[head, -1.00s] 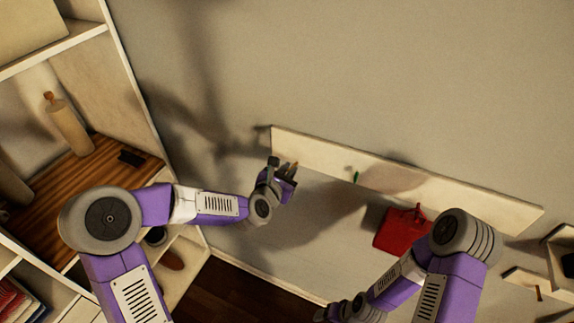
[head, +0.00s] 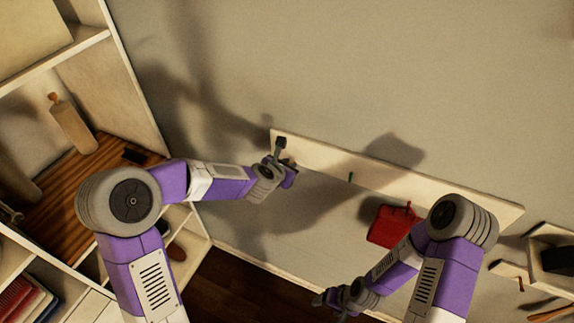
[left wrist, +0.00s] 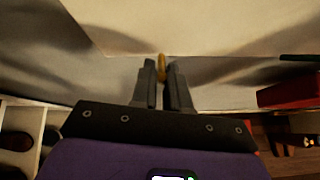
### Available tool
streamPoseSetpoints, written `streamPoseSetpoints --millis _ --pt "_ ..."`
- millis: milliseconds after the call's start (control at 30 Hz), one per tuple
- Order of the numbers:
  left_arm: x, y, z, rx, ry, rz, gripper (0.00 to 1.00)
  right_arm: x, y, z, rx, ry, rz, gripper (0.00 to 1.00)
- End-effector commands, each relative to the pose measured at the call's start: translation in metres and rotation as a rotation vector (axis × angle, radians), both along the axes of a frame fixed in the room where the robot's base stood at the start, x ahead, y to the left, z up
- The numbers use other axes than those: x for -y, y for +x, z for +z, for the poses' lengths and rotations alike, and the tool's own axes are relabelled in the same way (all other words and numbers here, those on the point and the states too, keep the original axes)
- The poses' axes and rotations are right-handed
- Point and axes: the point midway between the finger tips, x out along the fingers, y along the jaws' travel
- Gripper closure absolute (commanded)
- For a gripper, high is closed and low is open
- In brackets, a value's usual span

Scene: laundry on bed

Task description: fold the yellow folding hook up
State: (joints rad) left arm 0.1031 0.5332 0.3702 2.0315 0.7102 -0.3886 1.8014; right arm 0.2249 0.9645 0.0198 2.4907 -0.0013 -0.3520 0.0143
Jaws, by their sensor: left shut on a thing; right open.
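The yellow folding hook (left wrist: 161,66) shows in the left wrist view between the fingertips of my left gripper (left wrist: 164,73), which is shut on it. It is on the white wall board (head: 420,188), near the board's left end. In the head view my left gripper (head: 285,163) is at that end and hides the hook. How far the hook is tilted I cannot tell. My right gripper (head: 329,298) is open and low in the head view, well away from the board.
A red bag (head: 391,226) hangs below the board, near my right arm. A shelf unit (head: 125,70) stands at the left, with a bottle (head: 72,125) on it. Small shelves (head: 550,262) are at the right.

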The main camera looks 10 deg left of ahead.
Motion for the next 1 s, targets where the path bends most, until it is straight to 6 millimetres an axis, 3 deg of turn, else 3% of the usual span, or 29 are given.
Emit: streamPoseSetpoints --millis 167,200,333,733,1000 --pt "0.004 -0.003 -0.002 -0.007 0.000 -0.012 1.00 0.000 0.000 0.000 0.000 0.000 0.000 0.28" --pt "0.004 -0.003 -0.002 -0.007 0.000 -0.012 0.84 0.000 0.000 0.000 0.000 0.000 0.000 0.28" --pt "0.003 -0.002 -0.002 -0.005 0.000 -0.010 0.64 0.000 0.000 0.000 0.000 0.000 0.000 0.28" --pt "-0.001 -0.005 0.003 0.001 0.000 -0.003 0.64 0.000 0.000 -0.002 0.000 0.000 0.000 0.28" --pt "-0.009 -0.034 0.024 0.002 0.001 -0.004 0.64 0.000 0.000 -0.007 0.000 0.000 0.000 0.28"
